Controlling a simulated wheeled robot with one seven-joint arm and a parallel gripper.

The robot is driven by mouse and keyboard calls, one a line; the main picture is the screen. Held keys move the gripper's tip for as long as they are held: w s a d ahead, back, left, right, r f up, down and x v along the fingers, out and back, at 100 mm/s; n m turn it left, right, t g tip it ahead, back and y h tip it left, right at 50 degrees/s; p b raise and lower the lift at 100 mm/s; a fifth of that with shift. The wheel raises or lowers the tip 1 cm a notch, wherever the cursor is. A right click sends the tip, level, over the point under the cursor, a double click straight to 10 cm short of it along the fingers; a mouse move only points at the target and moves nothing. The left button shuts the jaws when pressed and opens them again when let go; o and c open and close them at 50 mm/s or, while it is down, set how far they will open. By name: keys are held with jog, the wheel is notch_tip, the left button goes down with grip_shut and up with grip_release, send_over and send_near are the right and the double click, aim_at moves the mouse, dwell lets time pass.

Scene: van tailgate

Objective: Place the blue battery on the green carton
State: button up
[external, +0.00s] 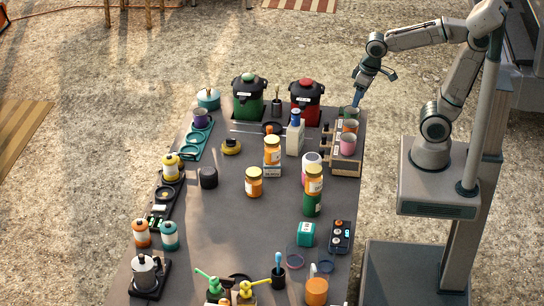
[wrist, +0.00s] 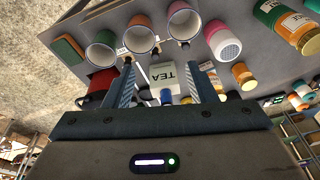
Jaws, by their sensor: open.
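A small blue upright cylinder (external: 295,116), which looks like the blue battery, stands on top of a pale carton at the back middle of the table. In the wrist view the blue battery (wrist: 167,97) shows beyond my fingers, by the TEA carton. A teal-green box (external: 306,234) with a white label, likely the green carton, sits at the front right. My gripper (external: 359,97) is open and empty above the back right corner, right of the battery and apart from it. Its two fingers stand wide apart in the wrist view (wrist: 160,70).
The pale TEA carton (external: 294,139) stands near a red cooker (external: 306,103) and a green cooker (external: 248,99). Several cups sit on a wooden rack (external: 346,168) below my gripper. A jar stack (external: 313,190) stands behind the teal box. The table's middle front is clear.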

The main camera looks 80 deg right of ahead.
jog(key=s+n, duration=0.1)
jog(key=s+f+n, duration=0.1)
jog(key=s, duration=0.1)
jog(key=s+f+n, duration=0.1)
jog(key=shift+s+a, duration=0.25)
dwell(0.9)
